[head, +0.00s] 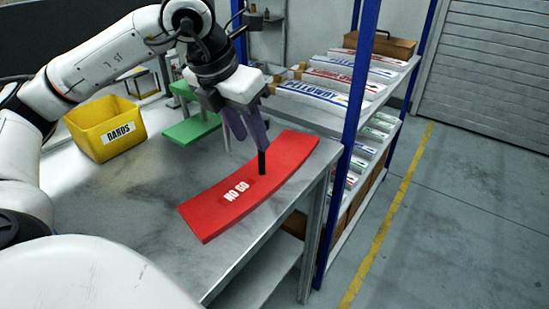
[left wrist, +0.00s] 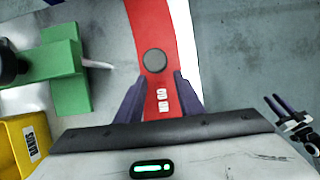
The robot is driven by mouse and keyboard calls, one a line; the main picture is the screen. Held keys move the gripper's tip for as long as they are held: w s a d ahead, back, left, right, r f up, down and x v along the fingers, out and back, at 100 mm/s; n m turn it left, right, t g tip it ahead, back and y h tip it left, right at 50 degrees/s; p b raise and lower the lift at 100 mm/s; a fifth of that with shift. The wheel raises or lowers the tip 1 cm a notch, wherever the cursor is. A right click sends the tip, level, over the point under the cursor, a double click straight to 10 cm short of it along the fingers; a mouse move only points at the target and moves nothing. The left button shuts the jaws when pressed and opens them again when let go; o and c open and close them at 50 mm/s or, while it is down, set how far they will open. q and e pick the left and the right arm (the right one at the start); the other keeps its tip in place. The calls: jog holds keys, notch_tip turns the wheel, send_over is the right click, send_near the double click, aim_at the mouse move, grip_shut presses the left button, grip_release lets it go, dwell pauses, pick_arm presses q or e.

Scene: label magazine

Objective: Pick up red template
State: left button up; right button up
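The red template (head: 222,205) is a long, slightly curved plate marked "NO GO", lying flat on the grey table (head: 120,210). It also shows in the left wrist view (left wrist: 150,25). A dark upright knob (head: 262,164) stands on it, seen from above as a round disc (left wrist: 154,62). My left gripper (head: 246,142) points down over the template. Its purple fingers are apart, and in the left wrist view (left wrist: 160,80) the knob appears just beyond and between the tips. Nothing is held. My right gripper (left wrist: 278,103) seems to show small at the right edge, its fingers apart.
A green stepped block (head: 192,128) sits behind the template. A blue-posted shelf (head: 350,130) with labelled magazines stands beyond the table's right edge. Bare floor lies to the right.

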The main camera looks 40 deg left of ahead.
aim_at(262, 173)
pick_arm(q)
jog(key=x, duration=0.7)
jog(key=shift+w+a+f, duration=0.1)
jog(key=shift+w+f, duration=0.15)
jog(key=shift+w, duration=0.2)
jog(key=shift+c, duration=0.2)
grip_shut()
jog(key=shift+r, duration=0.1)
dwell(0.7)
